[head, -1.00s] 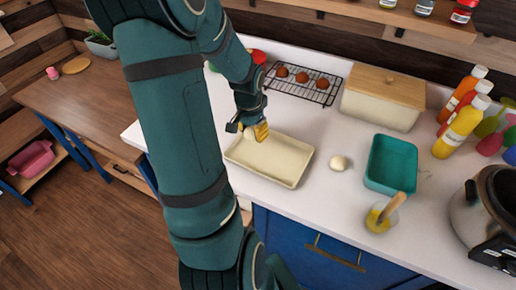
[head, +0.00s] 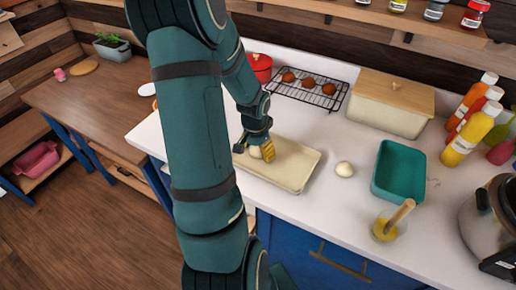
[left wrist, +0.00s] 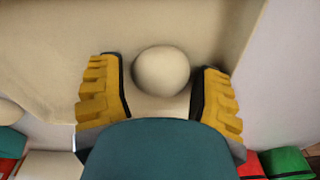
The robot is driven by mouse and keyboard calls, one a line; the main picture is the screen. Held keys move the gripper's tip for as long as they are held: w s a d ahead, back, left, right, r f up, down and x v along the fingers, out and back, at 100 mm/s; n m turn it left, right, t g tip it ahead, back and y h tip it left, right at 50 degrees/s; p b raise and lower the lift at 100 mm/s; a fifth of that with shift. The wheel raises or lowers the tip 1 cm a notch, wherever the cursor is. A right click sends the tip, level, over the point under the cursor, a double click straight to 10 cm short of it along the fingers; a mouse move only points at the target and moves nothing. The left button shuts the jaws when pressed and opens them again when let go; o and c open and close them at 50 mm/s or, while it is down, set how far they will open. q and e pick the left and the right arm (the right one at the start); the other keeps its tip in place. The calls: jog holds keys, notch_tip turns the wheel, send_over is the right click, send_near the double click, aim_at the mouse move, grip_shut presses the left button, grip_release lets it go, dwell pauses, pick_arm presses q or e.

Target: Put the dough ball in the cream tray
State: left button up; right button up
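The cream tray (head: 300,168) lies on the white counter, left of the teal bin. A pale dough ball (head: 254,152) is at the tray's left part, between the yellow fingers of my left gripper (head: 260,151). In the left wrist view the dough ball (left wrist: 162,71) shows between the fingertips, with a narrow gap on each side. My left gripper (left wrist: 162,90) is open around it, low over the tray floor (left wrist: 60,60). A second dough ball (head: 344,169) sits on the counter just right of the tray. My right gripper is not in view.
A bread box (head: 390,105) and a wire rack (head: 290,92) stand behind. Clear counter surrounds the second ball.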

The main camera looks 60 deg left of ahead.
aim_at(255, 151)
pick_arm(q)
jog(key=shift+r, duration=0.55)
notch_tip(255, 151, up, 11)
jog(key=s+p, duration=0.1)
jog(key=p, duration=0.1)
jog(key=shift+d+p, duration=0.3)
jog(key=shift+s+r, duration=0.1)
